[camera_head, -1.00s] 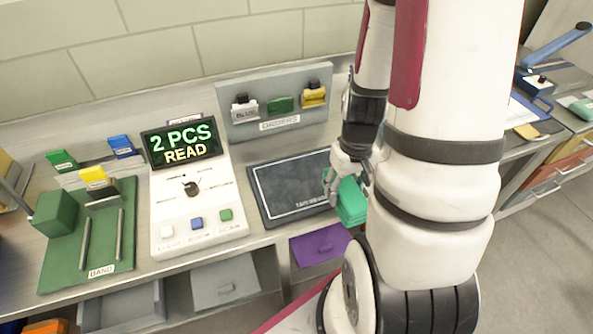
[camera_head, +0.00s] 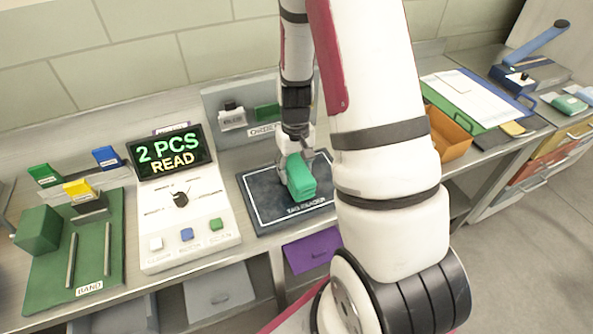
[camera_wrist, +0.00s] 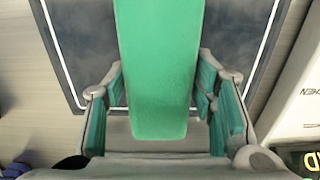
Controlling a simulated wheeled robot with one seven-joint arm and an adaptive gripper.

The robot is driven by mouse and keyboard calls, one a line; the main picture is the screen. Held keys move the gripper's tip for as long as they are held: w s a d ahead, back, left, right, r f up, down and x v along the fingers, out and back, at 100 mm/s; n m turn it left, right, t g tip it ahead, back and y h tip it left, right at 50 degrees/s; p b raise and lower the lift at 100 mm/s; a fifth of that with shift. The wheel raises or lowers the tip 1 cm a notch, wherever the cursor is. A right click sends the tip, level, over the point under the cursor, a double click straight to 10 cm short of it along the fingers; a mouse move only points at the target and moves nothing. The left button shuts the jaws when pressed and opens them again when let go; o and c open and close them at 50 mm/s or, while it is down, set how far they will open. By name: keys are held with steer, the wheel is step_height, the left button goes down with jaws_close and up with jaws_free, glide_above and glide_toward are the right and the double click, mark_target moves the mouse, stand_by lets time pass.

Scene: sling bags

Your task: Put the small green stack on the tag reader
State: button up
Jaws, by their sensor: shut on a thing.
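The small green stack (camera_head: 301,177) is a teal-green block of layers. My gripper (camera_head: 297,158) is shut on it and holds it over the tag reader (camera_head: 262,216), a dark flat pad with a white outline and a "TAG READER" label. In the wrist view the green stack (camera_wrist: 160,70) lies between my two fingers, with the reader's dark surface (camera_wrist: 85,45) behind it. I cannot tell whether the stack touches the pad. The gripper hides part of the stack's far end.
A white console (camera_head: 186,216) with a "2 PCS READ" display stands left of the reader. A green banding board (camera_head: 50,290) lies further left. A grey holder (camera_head: 215,100) stands behind the reader. An orange tray (camera_head: 450,140) is to the right, beyond my arm.

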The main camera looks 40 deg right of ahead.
mark_target(295, 165)
steer(key=shift+f, duration=0.7)
steer(key=shift+f, duration=0.1)
steer(key=o, duration=1.3)
steer(key=shift+c, duration=0.2)
step_height(295, 165, up, 11)
steer(key=shift+r+b, duration=0.1)
steer(key=shift+b, duration=0.4)
steer(key=s+a+r+n+t, duration=0.1)
steer(key=s+a+r+t, duration=0.1)
steer(key=a+r, duration=0.45)
steer(key=s+a+r+n+t, duration=0.1)
steer(key=s+a+r, duration=0.2)
steer(key=r, duration=0.6)
steer(key=s+a+r+n+t, duration=0.1)
steer(key=s+a+r+t, duration=0.1)
steer(key=s+a+r, duration=0.4)
steer(key=s, duration=0.3)
steer(key=shift+a+t, duration=0.3)
